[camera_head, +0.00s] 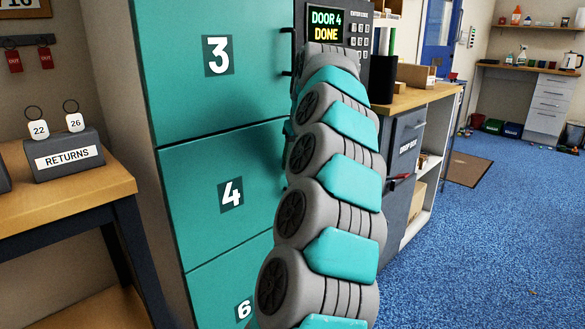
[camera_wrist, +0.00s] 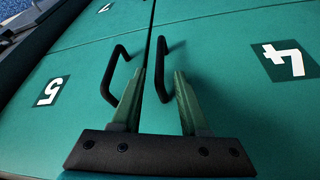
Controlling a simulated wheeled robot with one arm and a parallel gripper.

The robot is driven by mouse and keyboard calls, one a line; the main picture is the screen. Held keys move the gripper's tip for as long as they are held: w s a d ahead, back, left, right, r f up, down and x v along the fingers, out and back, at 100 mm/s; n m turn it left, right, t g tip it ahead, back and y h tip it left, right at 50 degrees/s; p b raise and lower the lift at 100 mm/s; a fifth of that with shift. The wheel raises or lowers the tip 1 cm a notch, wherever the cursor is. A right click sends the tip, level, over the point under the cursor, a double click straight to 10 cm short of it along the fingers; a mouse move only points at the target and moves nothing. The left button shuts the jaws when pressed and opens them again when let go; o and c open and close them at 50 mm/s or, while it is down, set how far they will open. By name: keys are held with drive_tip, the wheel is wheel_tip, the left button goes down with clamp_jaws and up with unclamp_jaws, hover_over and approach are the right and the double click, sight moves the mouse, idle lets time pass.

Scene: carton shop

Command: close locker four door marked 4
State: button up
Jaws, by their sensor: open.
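The teal locker door marked 4 (camera_head: 228,222) lies flush with the doors above and below it in the head view. In the wrist view, door 4 (camera_wrist: 245,100) fills the right side, and its face looks level with door 5 across a thin seam. Its black bar handle (camera_wrist: 163,66) stands near that seam. My gripper (camera_wrist: 161,80) is open, with a finger on either side of the picture and nothing held. The handle shows between the fingertips, but I cannot tell whether they touch it. In the head view my arm hides the gripper and door 4's handle side.
A display (camera_head: 325,22) reads "DOOR 4 DONE". Door 3 (camera_head: 210,70) is above, door 6 (camera_head: 235,290) below. Door 5's handle (camera_wrist: 112,75) is beside my left finger. Blue floor is open at right.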

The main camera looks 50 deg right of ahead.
sight(242, 168)
drive_tip(key=shift+v, duration=2.15)
drive_tip(key=w+a+n, duration=0.1)
drive_tip(key=a, duration=0.4)
drive_tip(key=a+f+n+y, duration=0.1)
drive_tip(key=a, duration=0.4)
drive_tip(key=w+a, duration=0.1)
drive_tip(key=a, duration=0.4)
drive_tip(key=shift+w+a+f+n+g, duration=0.25)
drive_tip(key=shift+w+a+n+g, duration=0.05)
drive_tip(key=shift+n+g, duration=0.1)
drive_tip(key=s+a+f+n+g+y, duration=0.1)
drive_tip(key=s+a+f, duration=0.2)
drive_tip(key=a, duration=0.5)
drive_tip(key=s+a+f+n, duration=0.1)
drive_tip(key=s+a+f, duration=0.1)
drive_tip(key=a, duration=0.5)
drive_tip(key=s+a+f+g, duration=0.1)
drive_tip(key=s+a+f, duration=0.3)
drive_tip(key=s, duration=0.4)
drive_tip(key=s+a+f+g, duration=0.2)
drive_tip(key=s+a+f, duration=0.1)
drive_tip(key=s+f, duration=0.4)
drive_tip(key=s+a+f+g, duration=0.1)
drive_tip(key=s+a+f, duration=0.3)
drive_tip(key=s, duration=0.6)
wheel_tip(242, 168, down, 2)
drive_tip(key=shift+s+a+f+m, duration=0.1)
drive_tip(key=shift+s+a+m, duration=0.2)
